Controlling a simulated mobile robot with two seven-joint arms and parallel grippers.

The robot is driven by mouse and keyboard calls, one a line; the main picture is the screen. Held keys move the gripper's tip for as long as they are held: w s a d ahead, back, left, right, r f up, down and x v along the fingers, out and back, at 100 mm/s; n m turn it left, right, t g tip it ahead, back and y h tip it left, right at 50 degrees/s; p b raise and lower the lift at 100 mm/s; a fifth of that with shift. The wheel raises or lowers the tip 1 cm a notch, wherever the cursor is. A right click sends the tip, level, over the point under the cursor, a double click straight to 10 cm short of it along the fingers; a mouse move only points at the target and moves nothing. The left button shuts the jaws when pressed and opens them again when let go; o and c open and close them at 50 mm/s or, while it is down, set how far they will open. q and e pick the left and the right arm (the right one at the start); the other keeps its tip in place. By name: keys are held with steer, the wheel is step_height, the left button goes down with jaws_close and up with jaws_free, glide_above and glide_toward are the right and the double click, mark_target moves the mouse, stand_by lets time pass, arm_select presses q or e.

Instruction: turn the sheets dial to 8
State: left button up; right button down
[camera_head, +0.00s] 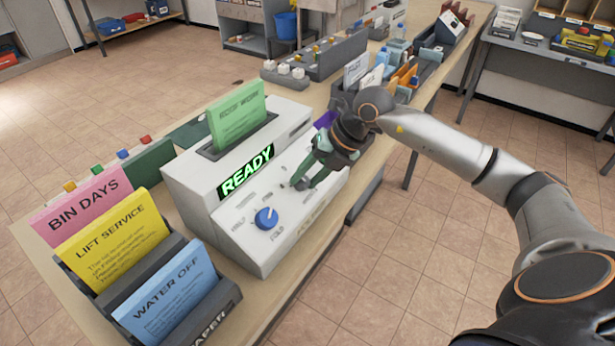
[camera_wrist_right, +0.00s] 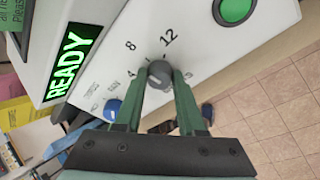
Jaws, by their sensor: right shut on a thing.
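The sheets dial is a small grey knob (camera_wrist_right: 159,73) on the white machine's sloping panel, seen in the right wrist view. The printed numbers 8 (camera_wrist_right: 130,45) and 12 (camera_wrist_right: 170,37) stand beyond it, with a 4 closer to its left. I cannot tell for sure which number it points to. My right gripper (camera_wrist_right: 160,88) has its two green fingers shut on the knob, one on each side. In the head view my right gripper (camera_head: 301,183) reaches down to the panel and hides the knob. My left gripper is out of view.
The machine (camera_head: 190,178) shows a lit READY display (camera_head: 246,171). A blue fold dial (camera_head: 266,218) is close to the gripper's left. A green button (camera_wrist_right: 235,10) is also nearby. Green paper (camera_head: 236,114) stands in the machine's top. A rack of coloured notices (camera_head: 125,250) stands at left.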

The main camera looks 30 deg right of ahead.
steer(key=shift+m, duration=0.4)
steer(key=c, duration=0.5)
jaws_free()
steer(key=b+v, duration=0.1)
steer(key=v, duration=1.1)
steer(key=shift+s+d+r, duration=0.15)
steer(key=shift+s, duration=0.05)
